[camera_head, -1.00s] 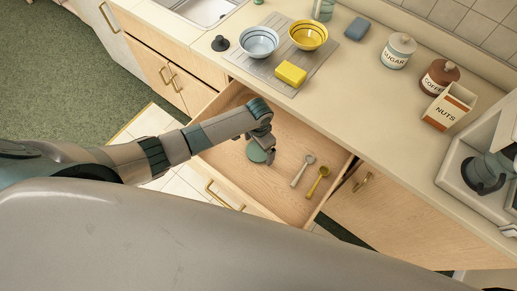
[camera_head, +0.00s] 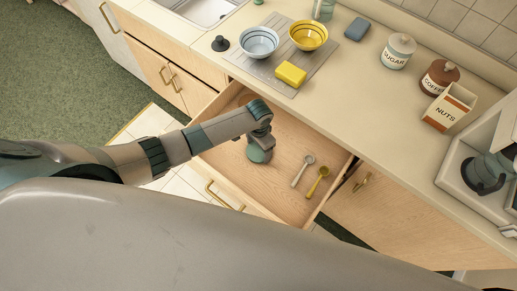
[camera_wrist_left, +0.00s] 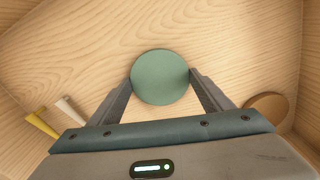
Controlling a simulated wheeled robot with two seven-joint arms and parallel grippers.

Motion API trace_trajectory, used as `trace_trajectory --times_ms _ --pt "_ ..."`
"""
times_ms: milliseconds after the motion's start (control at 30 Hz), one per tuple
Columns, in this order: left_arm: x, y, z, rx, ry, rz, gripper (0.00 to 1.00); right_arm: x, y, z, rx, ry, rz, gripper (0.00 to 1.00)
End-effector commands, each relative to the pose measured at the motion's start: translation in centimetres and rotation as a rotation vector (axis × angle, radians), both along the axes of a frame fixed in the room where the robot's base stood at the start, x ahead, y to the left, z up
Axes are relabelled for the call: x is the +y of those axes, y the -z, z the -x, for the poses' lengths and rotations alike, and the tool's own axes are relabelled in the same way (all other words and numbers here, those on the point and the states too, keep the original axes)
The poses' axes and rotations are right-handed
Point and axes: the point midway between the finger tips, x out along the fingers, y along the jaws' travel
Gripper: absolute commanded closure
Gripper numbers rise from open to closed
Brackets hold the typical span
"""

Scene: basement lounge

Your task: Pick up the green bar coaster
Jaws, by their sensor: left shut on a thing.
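The green bar coaster (camera_wrist_left: 160,77) is a flat round disc inside the open drawer. In the wrist view it sits between the two fingers of my left gripper (camera_wrist_left: 160,88), which touch it on both sides. In the head view the coaster (camera_head: 258,155) shows just under my left gripper (camera_head: 262,142). My left gripper is shut on the coaster. How far the coaster is above the drawer floor, if at all, I cannot tell. My right gripper is not in view.
The open drawer (camera_head: 283,196) also holds a grey spoon (camera_head: 302,171) and a yellow spoon (camera_head: 317,182). A round brown disc (camera_wrist_left: 268,108) lies near the drawer wall in the wrist view. Bowls, a yellow sponge (camera_head: 291,74) and canisters stand on the counter above.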

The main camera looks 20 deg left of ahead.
Motion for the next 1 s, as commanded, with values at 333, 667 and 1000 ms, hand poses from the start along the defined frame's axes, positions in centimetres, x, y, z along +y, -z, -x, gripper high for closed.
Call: trace_trajectory --times_ms 333,667,1000 --pt "0.0 -1.2 -0.1 -0.002 0.000 0.000 0.49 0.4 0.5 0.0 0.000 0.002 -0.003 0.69" --pt "-2.6 -5.1 0.1 -0.004 0.003 0.005 0.49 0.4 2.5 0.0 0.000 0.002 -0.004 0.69" --pt "-8.9 -9.0 0.6 -0.003 0.002 0.003 0.49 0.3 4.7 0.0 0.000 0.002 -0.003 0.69"
